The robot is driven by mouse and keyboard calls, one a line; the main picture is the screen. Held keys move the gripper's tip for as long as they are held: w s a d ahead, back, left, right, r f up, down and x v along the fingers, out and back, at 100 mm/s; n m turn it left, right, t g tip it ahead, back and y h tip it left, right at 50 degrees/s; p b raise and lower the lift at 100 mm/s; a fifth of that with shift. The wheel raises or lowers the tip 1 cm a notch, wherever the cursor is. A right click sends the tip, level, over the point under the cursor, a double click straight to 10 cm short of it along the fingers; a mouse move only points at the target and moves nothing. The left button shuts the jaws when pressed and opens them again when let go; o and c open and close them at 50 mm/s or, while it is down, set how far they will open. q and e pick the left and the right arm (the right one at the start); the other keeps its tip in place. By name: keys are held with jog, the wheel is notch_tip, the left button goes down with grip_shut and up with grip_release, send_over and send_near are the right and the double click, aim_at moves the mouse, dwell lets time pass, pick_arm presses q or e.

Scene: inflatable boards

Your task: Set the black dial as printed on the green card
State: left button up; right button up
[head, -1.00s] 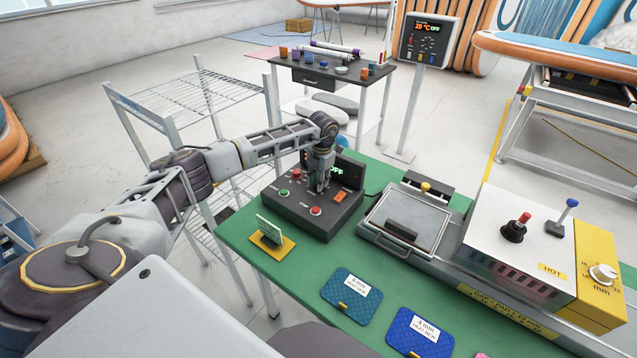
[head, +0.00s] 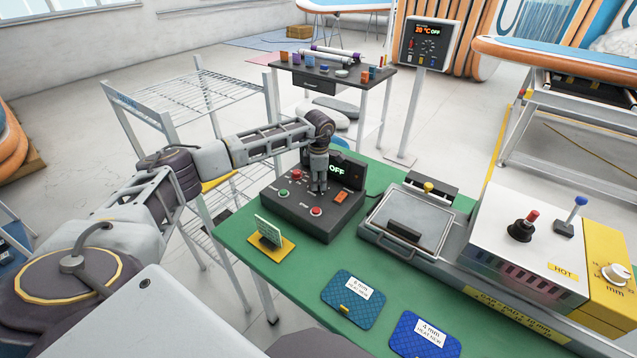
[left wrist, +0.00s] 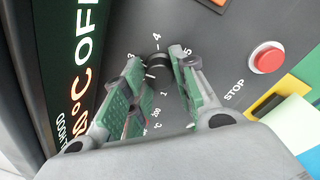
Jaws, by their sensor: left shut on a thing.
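The black control box (head: 285,207) stands at the back left of the green table, with green and red buttons and an orange switch. My left gripper (head: 319,186) points down onto its panel. In the left wrist view the black dial (left wrist: 157,62) sits between the fingertips (left wrist: 158,70), which are shut on it. Printed numbers such as 3, 4 and 5 surround the dial; its pointer is hard to make out. The box's display (head: 337,170) reads OFF, partly hidden by my gripper. The green card (head: 267,230) stands tilted in a yellow holder; its print is too small to read.
A hinged metal press plate (head: 415,220) lies right of the box. A white and yellow machine (head: 530,235) with levers stands further right. Blue patches (head: 353,297) lie at the table's front. A wire rack (head: 190,95) stands behind my left arm.

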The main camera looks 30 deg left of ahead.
pick_arm(q)
jog(key=shift+m, duration=0.6)
jog(key=o, duration=1.1)
jog(key=shift+c, duration=0.2)
notch_tip(320, 180, up, 12)
jog(key=shift+s+d, duration=0.25)
jog(key=shift+s, duration=0.2)
dwell(0.4)
